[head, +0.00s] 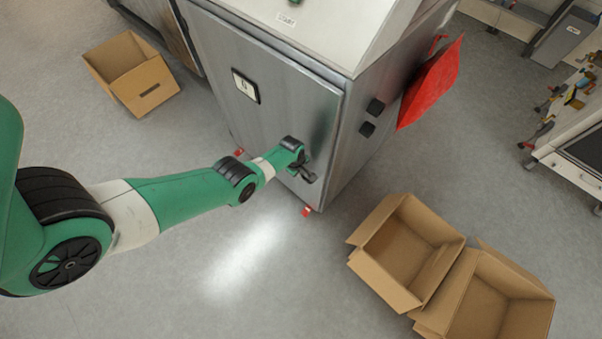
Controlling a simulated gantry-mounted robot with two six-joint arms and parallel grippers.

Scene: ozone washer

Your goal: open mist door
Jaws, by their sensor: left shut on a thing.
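The mist door (262,92) is the large grey metal front panel of the washer cabinet, near the middle of the head view. It appears closed, flush with the cabinet. My left arm reaches in from the left, and my left gripper (308,174) is at the door's right edge, low on the panel. It is shut on the door handle, which is mostly hidden by the gripper and wrist. My right gripper is not in view.
Two open cardboard boxes (405,252) (490,300) stand on the floor at the lower right. Another open box (131,74) stands at the upper left. A red sheet (431,84) hangs on the cabinet's right side. The floor before the door is clear apart from my arm.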

